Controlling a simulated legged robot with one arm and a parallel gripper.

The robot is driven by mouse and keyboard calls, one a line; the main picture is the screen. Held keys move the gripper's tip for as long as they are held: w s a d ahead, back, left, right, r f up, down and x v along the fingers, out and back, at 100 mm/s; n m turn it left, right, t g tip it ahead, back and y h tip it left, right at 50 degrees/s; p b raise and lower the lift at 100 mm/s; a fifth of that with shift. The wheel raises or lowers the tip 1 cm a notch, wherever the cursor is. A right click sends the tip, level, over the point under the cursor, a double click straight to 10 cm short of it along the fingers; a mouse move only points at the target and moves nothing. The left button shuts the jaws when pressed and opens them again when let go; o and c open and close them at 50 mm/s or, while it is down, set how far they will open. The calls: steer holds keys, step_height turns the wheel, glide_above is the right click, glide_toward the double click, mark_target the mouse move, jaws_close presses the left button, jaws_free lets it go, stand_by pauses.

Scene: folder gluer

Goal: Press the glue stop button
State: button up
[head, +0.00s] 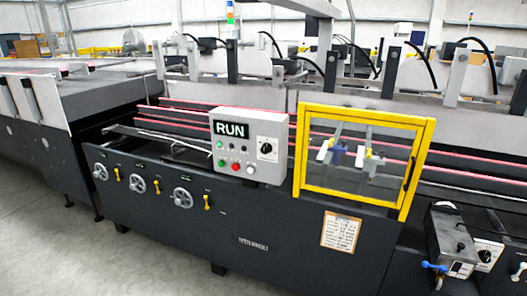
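A grey control box (248,124) with a "RUN" display (230,129) stands on the front of the dark machine, left of the picture's middle. It carries several small buttons, among them a red button (236,167), and a black rotary knob (266,148). A grey unit (449,240) with a blue-handled fitting stands at the lower right, beside a box with a dial (487,257). The labels are too small to read, so I cannot tell which button is the glue stop button. I cannot make out my gripper in this view.
A yellow-framed clear guard (364,159) stands right of the control box. Handwheels (182,198) and yellow levers (137,183) line the machine's front at left. A paper notice (341,231) is below the guard. Grey floor (60,255) is clear at the lower left.

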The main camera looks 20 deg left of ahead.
jaws_close()
stand_by(1.4)
